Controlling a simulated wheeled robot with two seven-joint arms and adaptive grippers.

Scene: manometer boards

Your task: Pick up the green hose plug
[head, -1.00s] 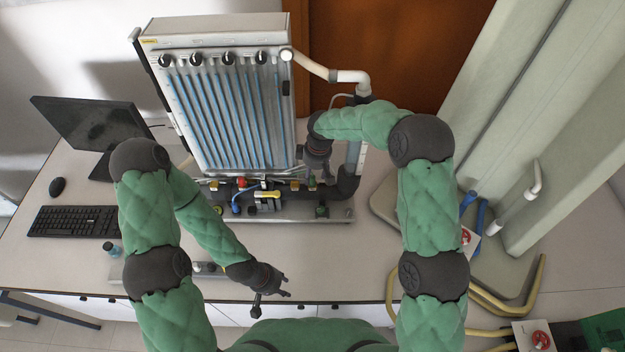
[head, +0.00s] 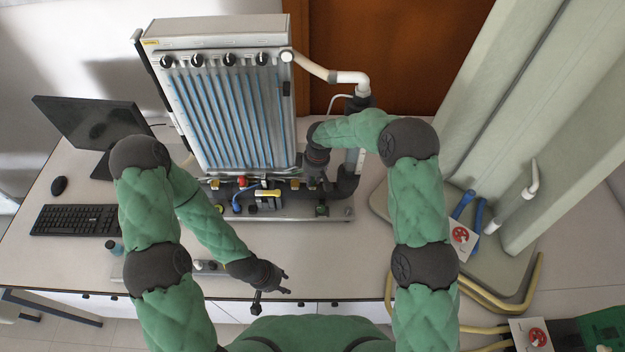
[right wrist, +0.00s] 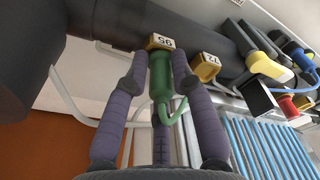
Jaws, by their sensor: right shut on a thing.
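The green hose plug (right wrist: 160,82) is in the right wrist view, with a thin green loop at its lower end. Its top meets a yellow numbered block (right wrist: 160,41) on the thick dark pipe; I cannot tell whether it is seated there. My right gripper (right wrist: 157,68) is shut on the plug, its fingers around the sides. In the head view, my right gripper (head: 317,182) is at the board's lower right and hides the plug. My left gripper (head: 274,291) is empty, fingers spread, over the table's front edge.
The manometer board (head: 225,100) stands on the table behind the row of fittings. A second yellow block (right wrist: 205,68) is beside the plug. A yellow-handled valve (head: 268,193) is to the left of my right gripper. A monitor (head: 90,125) and keyboard (head: 75,220) are at left.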

